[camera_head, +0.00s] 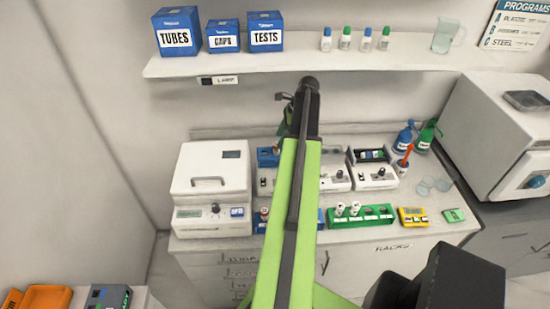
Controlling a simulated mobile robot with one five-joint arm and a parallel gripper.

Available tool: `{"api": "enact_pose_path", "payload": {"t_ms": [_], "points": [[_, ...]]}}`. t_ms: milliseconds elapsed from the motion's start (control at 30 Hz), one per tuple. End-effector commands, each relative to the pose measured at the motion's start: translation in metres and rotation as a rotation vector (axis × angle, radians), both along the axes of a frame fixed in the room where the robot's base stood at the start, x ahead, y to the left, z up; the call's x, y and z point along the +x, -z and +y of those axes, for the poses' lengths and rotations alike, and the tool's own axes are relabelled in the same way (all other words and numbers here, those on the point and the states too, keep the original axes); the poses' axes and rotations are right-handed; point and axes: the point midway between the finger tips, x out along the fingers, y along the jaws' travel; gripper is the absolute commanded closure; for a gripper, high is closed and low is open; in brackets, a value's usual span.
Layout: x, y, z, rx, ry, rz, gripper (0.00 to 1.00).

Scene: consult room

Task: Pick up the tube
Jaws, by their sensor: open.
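Two white-capped tubes (340,208) (355,207) stand upright in the left part of the green rack (376,223) on the counter. Another small capped piece, perhaps a tube, shows in the blue rack (260,225) to the left, which my arm partly covers. I cannot tell which tube is meant. My green arm reaches up through the middle of the view. My gripper (285,98) appears at its dark far end, in front of the wall below the shelf, apart from the tubes. It is open; its fingers are small and partly hidden.
White machines (212,190) stand left on the counter, with smaller devices (373,172) behind the racks. Blue (404,138) and green bottles (427,134) stand to the right, beside a large white unit (500,130). The shelf (300,63) overhead holds boxes, small bottles and a beaker.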

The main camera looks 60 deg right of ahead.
Motion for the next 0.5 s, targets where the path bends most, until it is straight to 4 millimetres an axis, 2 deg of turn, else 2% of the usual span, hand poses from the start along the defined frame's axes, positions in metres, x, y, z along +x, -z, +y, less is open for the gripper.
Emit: {"api": "enact_pose_path", "payload": {"t_ms": [133,367,500], "points": [[0.002,0.01,0.003,0.0,-0.001,0.0,0.47],[0.011,0.047,0.013,0.0,-0.003,0.0,0.47],[0.014,0.049,0.014,0.0,-0.001,0.0,0.47]]}}
